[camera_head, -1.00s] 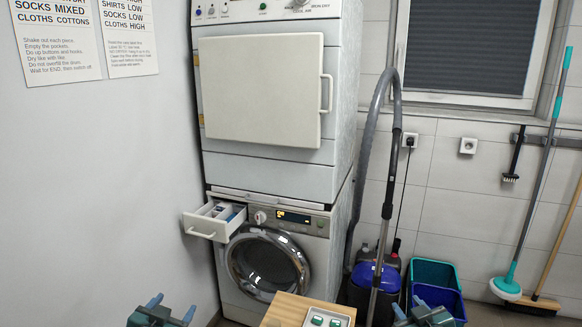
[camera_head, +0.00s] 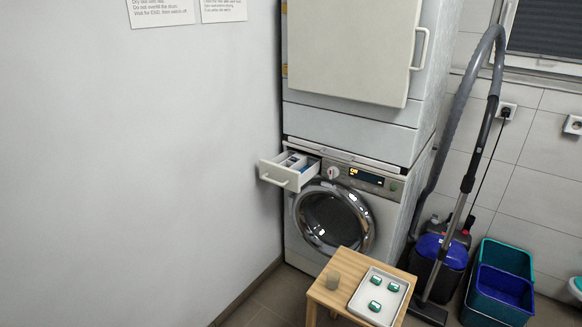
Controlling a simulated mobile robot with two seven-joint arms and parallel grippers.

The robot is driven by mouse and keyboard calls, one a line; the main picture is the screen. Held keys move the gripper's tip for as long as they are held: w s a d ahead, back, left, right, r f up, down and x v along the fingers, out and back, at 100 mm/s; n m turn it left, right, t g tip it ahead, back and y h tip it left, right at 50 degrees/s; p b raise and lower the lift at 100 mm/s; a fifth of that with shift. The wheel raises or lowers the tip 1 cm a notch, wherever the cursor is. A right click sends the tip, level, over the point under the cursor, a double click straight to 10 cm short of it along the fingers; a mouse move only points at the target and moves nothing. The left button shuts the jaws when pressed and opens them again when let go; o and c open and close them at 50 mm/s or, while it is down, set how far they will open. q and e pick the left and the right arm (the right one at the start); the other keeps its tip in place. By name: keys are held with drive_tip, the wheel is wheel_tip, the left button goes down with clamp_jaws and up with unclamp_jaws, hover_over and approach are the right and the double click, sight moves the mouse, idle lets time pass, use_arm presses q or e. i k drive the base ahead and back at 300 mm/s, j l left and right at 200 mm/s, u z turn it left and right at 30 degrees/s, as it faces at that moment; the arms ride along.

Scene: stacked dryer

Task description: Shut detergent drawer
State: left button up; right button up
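The detergent drawer (camera_head: 287,172) is pulled out at the top left of the washing machine (camera_head: 301,246). It is white with a handle on its front, and its open compartments show some blue inside. The washer's round glass door (camera_head: 333,218) is shut below and to the right of the drawer. Neither of my grippers is in the head view now, so I cannot see whether they are open or shut.
A dryer (camera_head: 349,55) is stacked on the washer. A vacuum cleaner (camera_head: 438,252) and bins (camera_head: 499,290) are at right.

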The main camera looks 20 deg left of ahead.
sight(280, 171)
drive_tip(key=i+j+z, duration=0.3)
drive_tip(key=j, duration=0.3)
drive_tip(key=i+j+z, duration=0.35)
drive_tip(key=j, duration=0.3)
drive_tip(key=i+j+z, duration=0.15)
drive_tip(key=j, duration=0.25)
drive_tip(key=i+j+z, duration=0.15)
drive_tip(key=j, duration=0.2)
drive_tip(key=i+j+z, duration=0.15)
drive_tip(key=j, duration=0.25)
